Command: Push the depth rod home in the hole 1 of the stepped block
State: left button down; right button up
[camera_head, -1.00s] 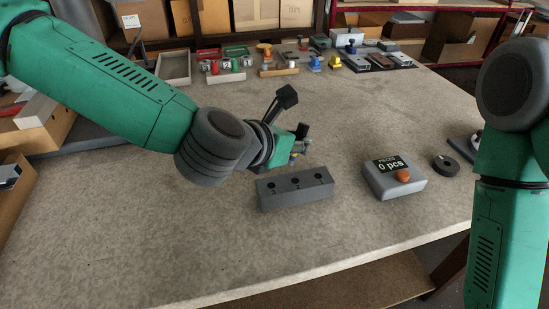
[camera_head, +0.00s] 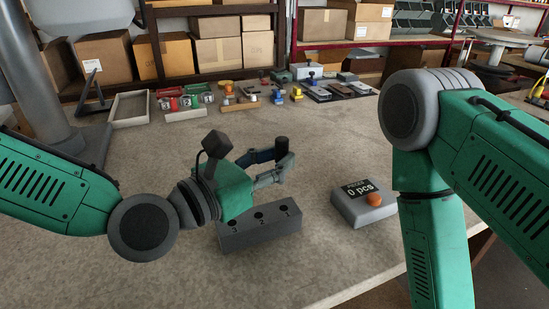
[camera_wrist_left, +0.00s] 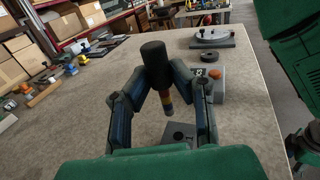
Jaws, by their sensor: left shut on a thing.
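The depth rod has a thick black head (camera_head: 282,146). In the left wrist view the rod (camera_wrist_left: 155,65) also shows coloured bands at its lower end. My left gripper (camera_head: 280,165) is shut on the rod and holds it roughly upright, apart from the block, near its far right end. The blue-grey fingers hide part of the rod. The grey stepped block (camera_head: 260,238) lies on the table with three dark holes in its top; hole 1 (camera_head: 284,209) appears to be the rightmost. In the left wrist view the block (camera_wrist_left: 180,134) is partly hidden.
A grey counter box (camera_head: 362,204) reading 0 pcs, with an orange button, stands right of the block. Trays and small parts (camera_head: 185,104) line the table's back. My right arm fills the right side. The table (camera_head: 330,130) is clear between block and parts.

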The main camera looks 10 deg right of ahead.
pick_arm(q)
jog(key=shift+d+f+b, duration=0.2)
jog(key=shift+f+b, duration=0.1)
jog(key=shift+f, duration=0.05)
jog(key=f, duration=0.1)
jog(key=f+b, duration=0.2)
jog(key=shift+d+f, duration=0.2)
jog(key=shift+d, duration=0.05)
jog(key=shift+a+f+b, duration=0.3)
jog(key=shift+f+b, duration=0.5)
jog(key=shift+f, duration=0.05)
jog(key=shift+d, duration=0.2)
jog(key=shift+a, duration=0.15)
jog(key=shift+s, duration=0.1)
dwell(0.5)
jog(key=shift+f, duration=0.4)
dwell(0.3)
